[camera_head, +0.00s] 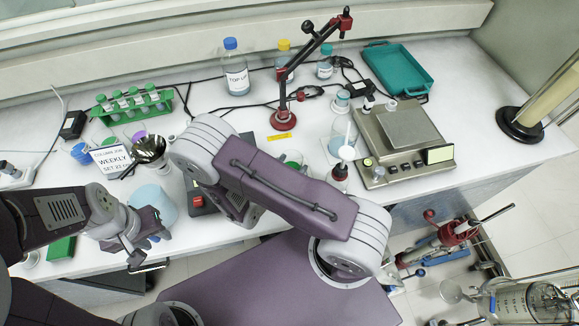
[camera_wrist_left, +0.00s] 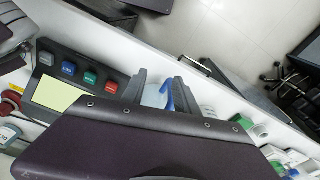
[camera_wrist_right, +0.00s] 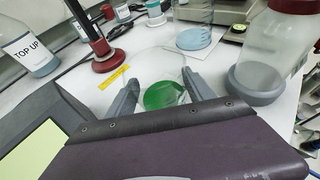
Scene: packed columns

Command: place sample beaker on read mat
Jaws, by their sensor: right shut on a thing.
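A clear glass beaker with green liquid, likely the sample beaker, sits between the fingers of my right gripper (camera_wrist_right: 160,98) in the right wrist view. Its green liquid (camera_wrist_right: 163,95) is plain to see, and my right gripper is shut on the glass. In the head view my right arm hides most of it, and only a bit of green (camera_head: 292,158) shows. A pale square mat lies under a glass vessel with blue liquid (camera_wrist_right: 194,38); I cannot tell whether it is the read mat. My left gripper (camera_head: 142,262) is open and empty over the front table edge.
A balance (camera_head: 405,130) stands right of the blue vessel. A red-based stand (camera_head: 284,119) and TOP UP bottle (camera_head: 236,75) are behind. A green tube rack (camera_head: 130,105), WEEKLY sign (camera_head: 110,160) and funnel (camera_head: 150,150) fill the left. A button panel (camera_wrist_left: 75,85) shows in the left wrist view.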

